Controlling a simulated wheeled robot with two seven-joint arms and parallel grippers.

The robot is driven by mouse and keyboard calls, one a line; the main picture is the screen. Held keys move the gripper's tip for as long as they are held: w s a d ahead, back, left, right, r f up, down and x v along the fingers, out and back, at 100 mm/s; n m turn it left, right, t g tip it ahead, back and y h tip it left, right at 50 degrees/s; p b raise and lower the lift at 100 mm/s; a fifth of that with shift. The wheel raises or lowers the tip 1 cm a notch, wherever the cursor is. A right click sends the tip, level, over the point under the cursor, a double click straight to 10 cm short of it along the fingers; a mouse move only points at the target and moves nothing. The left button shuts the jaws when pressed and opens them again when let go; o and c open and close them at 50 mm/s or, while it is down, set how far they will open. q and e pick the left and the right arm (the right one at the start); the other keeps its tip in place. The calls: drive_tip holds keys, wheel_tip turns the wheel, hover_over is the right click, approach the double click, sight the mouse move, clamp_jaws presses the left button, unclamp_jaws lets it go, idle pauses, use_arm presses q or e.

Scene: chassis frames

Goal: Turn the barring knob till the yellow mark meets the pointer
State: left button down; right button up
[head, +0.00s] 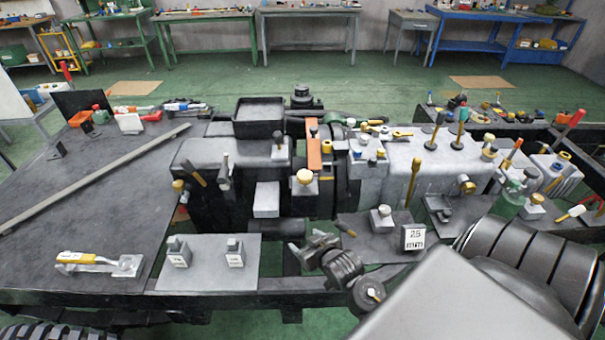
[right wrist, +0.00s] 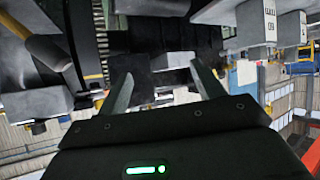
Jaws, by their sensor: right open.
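I cannot tell for sure which part is the barring knob. A yellow-topped round knob (head: 304,177) stands on a grey block at the middle of the machine. I cannot make out the yellow mark against a pointer. My right gripper (head: 309,246) is in front of the machine, below the yellow-topped knob. In the right wrist view its two fingers (right wrist: 158,88) are spread, with dark machine parts beyond and nothing held. My left gripper is not in view.
A plate with two tagged grey blocks (head: 234,255) lies left of my right gripper. A plate marked 25 (head: 414,237) stands to its right. A yellow-handled clamp (head: 92,262) lies at the left front. Small knobs and levers crowd the machine's top.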

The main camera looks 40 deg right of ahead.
sight(302, 171)
drive_tip(key=w+d+r+m+t+h, duration=0.3)
drive_tip(key=w+d+r+t, duration=0.25)
drive_tip(key=d+r, duration=0.35)
drive_tip(key=p+x, duration=0.1)
drive_tip(key=x, duration=0.2)
drive_tip(key=p+x, duration=0.1)
drive_tip(key=x, duration=0.3)
drive_tip(key=r+x, duration=0.1)
drive_tip(key=x, duration=0.2)
drive_tip(key=shift+w+a+r+p, duration=0.1)
drive_tip(key=shift+w+a+p, duration=0.05)
drive_tip(key=shift+w+p, duration=0.25)
drive_tip(key=c, duration=1)
drive_tip(key=shift+n, duration=0.4)
